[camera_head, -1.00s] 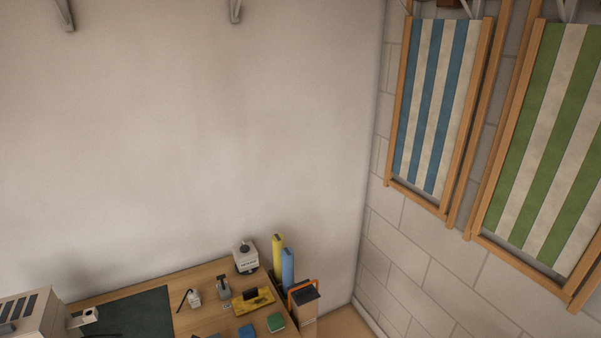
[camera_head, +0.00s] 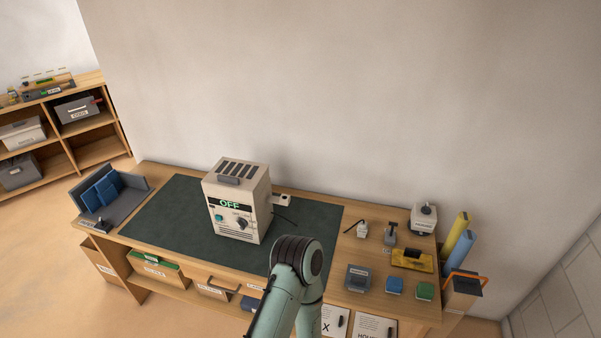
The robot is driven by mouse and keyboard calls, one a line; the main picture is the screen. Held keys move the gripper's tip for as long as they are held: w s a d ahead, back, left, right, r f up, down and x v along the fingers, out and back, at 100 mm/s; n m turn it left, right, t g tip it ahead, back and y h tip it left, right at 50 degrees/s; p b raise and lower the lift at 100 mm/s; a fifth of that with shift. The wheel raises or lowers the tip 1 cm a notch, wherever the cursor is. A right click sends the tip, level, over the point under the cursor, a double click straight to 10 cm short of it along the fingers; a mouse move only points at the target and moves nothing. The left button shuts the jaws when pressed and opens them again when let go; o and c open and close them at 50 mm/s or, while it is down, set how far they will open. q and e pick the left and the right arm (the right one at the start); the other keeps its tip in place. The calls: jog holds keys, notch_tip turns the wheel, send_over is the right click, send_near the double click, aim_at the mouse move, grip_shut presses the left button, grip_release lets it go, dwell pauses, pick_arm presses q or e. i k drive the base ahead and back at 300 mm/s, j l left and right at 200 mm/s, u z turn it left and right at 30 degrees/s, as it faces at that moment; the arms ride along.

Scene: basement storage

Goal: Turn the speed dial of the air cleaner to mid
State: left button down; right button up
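The air cleaner (camera_head: 237,200) is a cream box with a slotted top, standing on a dark green mat on the workbench. A green "OFF" sign shows on its front. Below the sign are a teal button (camera_head: 219,218) and a dark round dial (camera_head: 242,224); the dial's setting is too small to read. A pale green arm link of mine rises at the bottom middle, in front of the bench and to the right of the air cleaner. Neither gripper is in view.
The mat (camera_head: 165,215) is bare around the air cleaner. A small white box with a cable (camera_head: 281,199) sits right behind it. A blue and grey holder (camera_head: 108,195) stands at the bench's left end. Small tools, blocks and rolls crowd the right end. A shelf (camera_head: 100,151) stands far left.

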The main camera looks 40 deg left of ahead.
aim_at(242, 223)
jog(key=u, duration=2)
jog(key=i+j+u, duration=0.2)
jog(key=j, duration=0.15)
jog(key=j+u, duration=0.15)
jog(key=j, duration=0.25)
